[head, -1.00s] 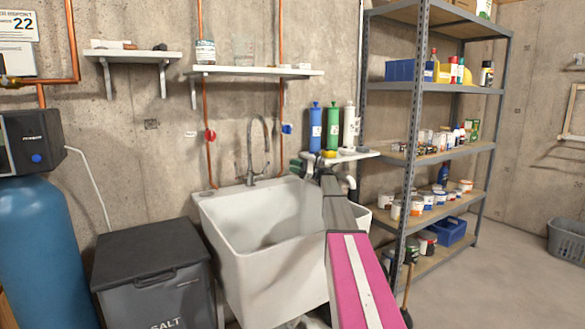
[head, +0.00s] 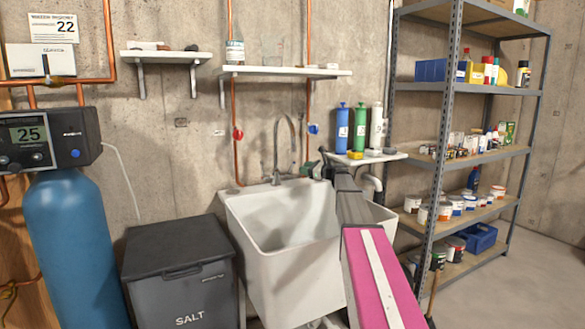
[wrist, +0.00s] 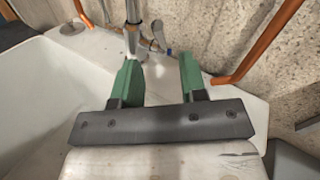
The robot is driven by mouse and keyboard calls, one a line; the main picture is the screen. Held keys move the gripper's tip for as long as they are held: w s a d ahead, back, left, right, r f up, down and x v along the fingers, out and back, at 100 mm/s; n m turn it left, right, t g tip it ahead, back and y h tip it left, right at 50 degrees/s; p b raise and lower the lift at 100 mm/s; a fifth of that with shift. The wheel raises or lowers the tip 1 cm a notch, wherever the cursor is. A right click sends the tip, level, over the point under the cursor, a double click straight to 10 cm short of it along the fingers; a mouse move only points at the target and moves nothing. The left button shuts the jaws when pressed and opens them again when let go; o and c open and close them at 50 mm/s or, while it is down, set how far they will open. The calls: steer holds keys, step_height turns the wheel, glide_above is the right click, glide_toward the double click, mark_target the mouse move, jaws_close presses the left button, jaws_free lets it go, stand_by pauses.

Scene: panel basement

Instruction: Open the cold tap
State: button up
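The steel tap (head: 278,150) with a tall curved spout stands at the back rim of the white sink (head: 285,280). In the wrist view its upright body (wrist: 131,35) is at the top, with a steel lever (wrist: 157,36) beside it that has a small blue mark (wrist: 168,52). My gripper (wrist: 160,62) is open and empty, its green fingers apart over the sink's back ledge. The lever shows just beyond and between the fingertips; contact cannot be told. In the head view my gripper (head: 309,169) is right of the tap, partly hidden by my arm.
A red valve handle (head: 238,133) and a blue one (head: 314,128) sit on copper pipes at the wall. A small shelf (head: 365,158) with filter cylinders is right of my gripper. A salt bin (head: 180,270) stands left of the sink, metal shelving (head: 440,150) right.

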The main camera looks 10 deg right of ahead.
mark_target(292, 166)
steer(key=x, duration=0.7)
steer(key=shift+w+a, duration=0.15)
steer(key=shift+a, duration=0.1)
jaws_close()
